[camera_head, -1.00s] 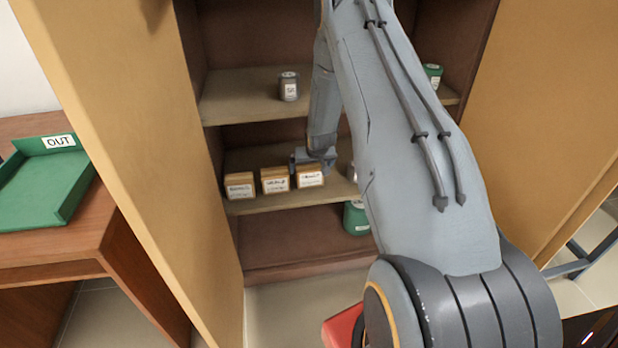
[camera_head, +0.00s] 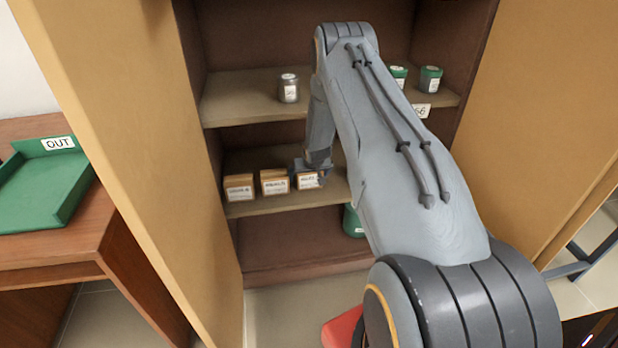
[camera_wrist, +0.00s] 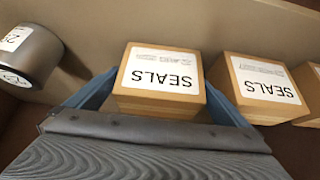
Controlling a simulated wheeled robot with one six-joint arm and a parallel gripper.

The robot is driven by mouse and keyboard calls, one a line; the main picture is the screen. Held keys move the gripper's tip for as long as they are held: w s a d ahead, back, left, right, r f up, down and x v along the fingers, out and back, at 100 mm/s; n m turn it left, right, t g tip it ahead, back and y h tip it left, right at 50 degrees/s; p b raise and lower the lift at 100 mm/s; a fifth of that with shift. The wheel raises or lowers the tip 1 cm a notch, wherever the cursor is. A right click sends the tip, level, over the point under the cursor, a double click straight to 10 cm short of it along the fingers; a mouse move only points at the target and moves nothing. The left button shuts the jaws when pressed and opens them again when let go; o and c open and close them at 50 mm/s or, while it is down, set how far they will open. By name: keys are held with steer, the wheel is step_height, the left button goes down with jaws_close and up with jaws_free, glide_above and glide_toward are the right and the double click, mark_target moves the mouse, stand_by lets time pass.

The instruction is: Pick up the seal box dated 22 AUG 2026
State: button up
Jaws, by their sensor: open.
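Three tan seal boxes with white labels stand in a row on the cabinet's lower shelf: a left box (camera_head: 239,188), a middle box (camera_head: 274,183) and a right box (camera_head: 307,182). The dates are too small to read. My gripper (camera_head: 311,168) is at the right box, reaching from behind and above in the head view. In the wrist view my gripper (camera_wrist: 162,88) is open, with one blue-grey finger on each side of the right box (camera_wrist: 160,103). Its upside-down label reads SEALS. The middle box (camera_wrist: 262,88) stands beside the right finger.
A grey tin (camera_wrist: 32,52) stands beyond the left finger in the wrist view. A green container (camera_head: 353,221) is below. A green OUT tray (camera_head: 40,185) lies on the left table.

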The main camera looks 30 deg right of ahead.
steer(key=c, duration=1.2)
steer(key=shift+r, duration=0.1)
